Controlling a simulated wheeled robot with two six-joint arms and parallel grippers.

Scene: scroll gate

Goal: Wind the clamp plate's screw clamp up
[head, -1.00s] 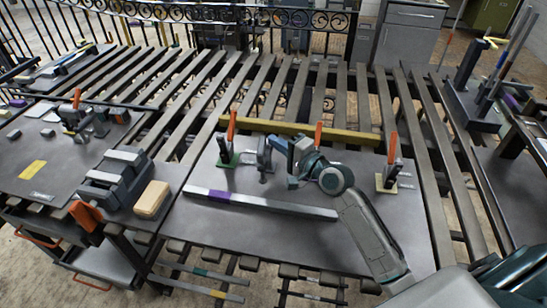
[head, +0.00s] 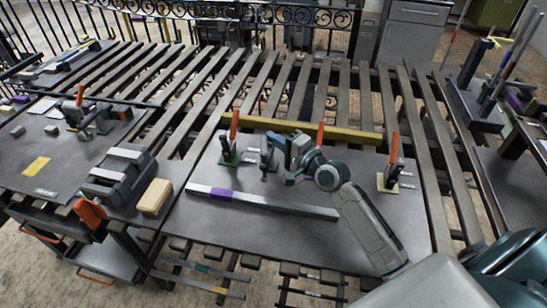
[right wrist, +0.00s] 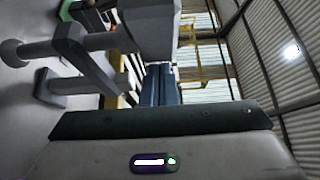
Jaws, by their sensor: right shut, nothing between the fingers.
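The clamp plate (head: 330,232) is a wide dark sheet on the slatted bench in the head view. The screw clamp (head: 267,158) is a small dark grey upright piece near its back edge. It seems to show large at the left of the right wrist view, with a grey rod and round end (right wrist: 50,48). My right gripper (head: 279,142) is at the screw clamp's upper right, close beside it. Its blue fingers (right wrist: 158,86) are together with nothing between them. Whether they touch the clamp is hard to tell. My left gripper is out of view.
Orange-handled toggle clamps stand left (head: 231,140) and right (head: 392,165) on the plate, with another behind my wrist. A yellow bar (head: 350,135) lies along the back. A grey bar with a purple band (head: 270,203) lies in front. A vise (head: 118,175) stands left.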

